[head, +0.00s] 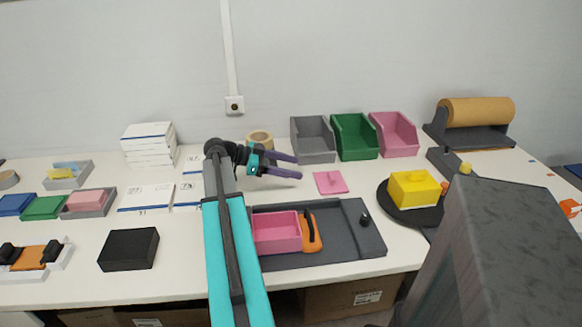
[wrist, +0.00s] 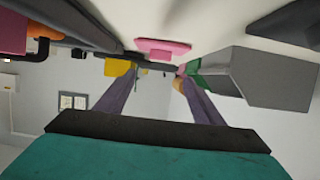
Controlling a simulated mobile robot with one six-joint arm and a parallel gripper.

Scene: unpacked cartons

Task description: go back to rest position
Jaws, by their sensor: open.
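My gripper (head: 299,166) is open and empty. In the head view its two purple fingers point right, above the table, left of a pink lid-like plate with a small knob (head: 330,182). In the wrist view the fingers of my gripper (wrist: 155,92) reach away from the camera, with a gap between them, and the pink plate (wrist: 163,46) shows beyond them. My teal arm stretches up from the bottom of the head view and hides part of the table.
A dark tray (head: 345,225) holds a pink box (head: 276,232) and an orange tool (head: 311,235). Grey (head: 313,140), green (head: 355,137) and pink (head: 395,135) bins stand behind. A yellow box (head: 414,189) sits on a black disc at right. A black box (head: 128,250) lies at left.

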